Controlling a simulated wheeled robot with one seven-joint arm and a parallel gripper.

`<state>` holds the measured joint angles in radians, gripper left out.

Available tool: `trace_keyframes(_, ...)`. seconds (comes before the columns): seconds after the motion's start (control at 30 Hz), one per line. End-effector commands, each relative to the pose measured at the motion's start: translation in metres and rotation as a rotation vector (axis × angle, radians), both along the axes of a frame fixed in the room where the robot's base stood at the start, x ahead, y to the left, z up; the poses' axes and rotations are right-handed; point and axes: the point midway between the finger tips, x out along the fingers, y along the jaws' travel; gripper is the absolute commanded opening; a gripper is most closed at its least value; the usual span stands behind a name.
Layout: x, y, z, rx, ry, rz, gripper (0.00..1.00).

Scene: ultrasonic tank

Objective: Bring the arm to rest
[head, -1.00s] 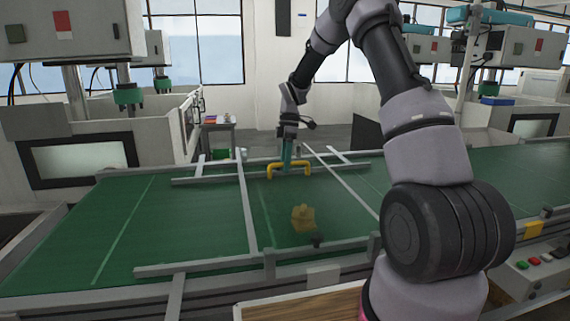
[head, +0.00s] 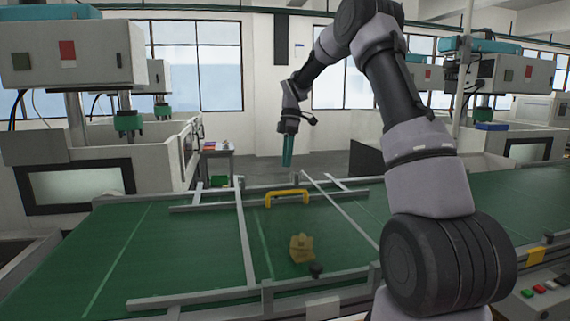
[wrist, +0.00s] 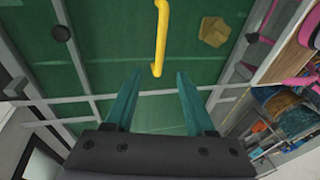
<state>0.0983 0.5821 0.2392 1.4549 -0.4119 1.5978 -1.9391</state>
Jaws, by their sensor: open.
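My gripper (head: 287,164) hangs from my raised arm with its teal fingers pointing down, above the far side of the green conveyor belt (head: 190,235). A yellow handle (head: 287,194) stands on the far edge of the belt below it, apart from the fingertips. In the wrist view the two fingers (wrist: 158,75) are spread with nothing between them. The yellow handle (wrist: 160,38) shows beyond the tips there. What the handle is fixed to cannot be made out.
Grey rails (head: 245,232) frame this part of the belt. Box-shaped machines (head: 75,55) stand at the left and right back. The air around my gripper looks clear.

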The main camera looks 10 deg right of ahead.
Motion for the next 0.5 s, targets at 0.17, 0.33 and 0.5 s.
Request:
trace_keyframes(0.17, -0.012, 0.000, 0.019, -0.025, -0.026, -0.072, 0.55)
trace_keyframes(0.33, -0.054, -0.004, 0.070, -0.081, -0.103, -0.319, 0.55)
trace_keyframes(0.5, -0.109, -0.010, 0.114, -0.098, -0.190, -0.639, 0.55)
